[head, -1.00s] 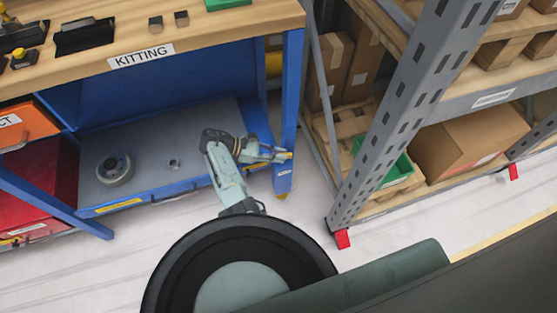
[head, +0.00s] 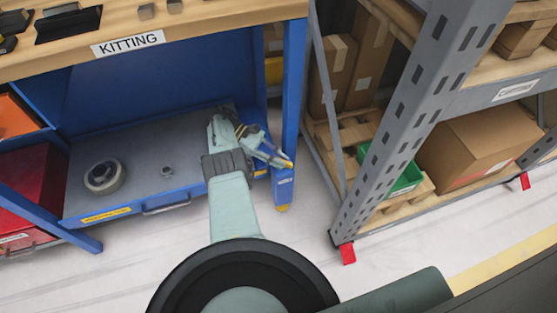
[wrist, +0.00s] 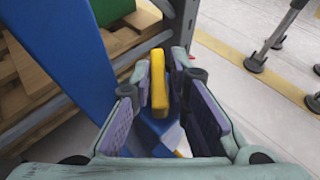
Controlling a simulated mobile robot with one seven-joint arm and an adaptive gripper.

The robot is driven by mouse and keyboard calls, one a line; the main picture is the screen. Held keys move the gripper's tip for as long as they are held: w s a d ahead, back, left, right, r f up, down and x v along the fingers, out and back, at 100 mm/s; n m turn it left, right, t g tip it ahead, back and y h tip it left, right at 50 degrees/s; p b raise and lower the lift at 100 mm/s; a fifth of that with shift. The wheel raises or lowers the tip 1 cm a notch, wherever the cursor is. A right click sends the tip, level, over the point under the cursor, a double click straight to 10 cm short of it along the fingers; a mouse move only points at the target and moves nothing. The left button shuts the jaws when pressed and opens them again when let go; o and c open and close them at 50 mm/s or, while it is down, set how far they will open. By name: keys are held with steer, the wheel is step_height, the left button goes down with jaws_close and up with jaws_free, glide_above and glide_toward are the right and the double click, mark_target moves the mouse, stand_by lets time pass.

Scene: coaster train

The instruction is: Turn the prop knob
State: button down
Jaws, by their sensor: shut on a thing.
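The prop knob (wrist: 159,88) is a yellow bar-shaped handle at the blue bench leg. In the wrist view it stands between the two finger pads of my gripper (wrist: 161,76), near the tips. My gripper is shut on it. In the head view my gripper (head: 284,163) is at the blue leg (head: 293,90) of the kitting bench, low down. Only a small yellow spot of the knob (head: 290,165) shows there, and the fingers hide most of the rest.
A grey metal shelf rack (head: 392,125) with cardboard boxes and a green bin (head: 405,178) stands close on the right. The bench's lower shelf (head: 135,180) holds a round grey part (head: 104,177). White floor (head: 150,245) lies open in front.

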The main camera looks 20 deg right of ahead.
steer(key=shift+w+d+r, duration=0.1)
steer(key=shift+w+d, duration=0.1)
steer(key=c, duration=1.7)
jaws_free()
steer(key=shift+o, duration=0.3)
steer(key=shift+s, duration=0.1)
steer(key=shift+a, duration=0.1)
steer(key=shift+s+n+h+p, duration=0.1)
steer(key=shift+n+h+p, duration=0.2)
steer(key=shift+p, duration=0.25)
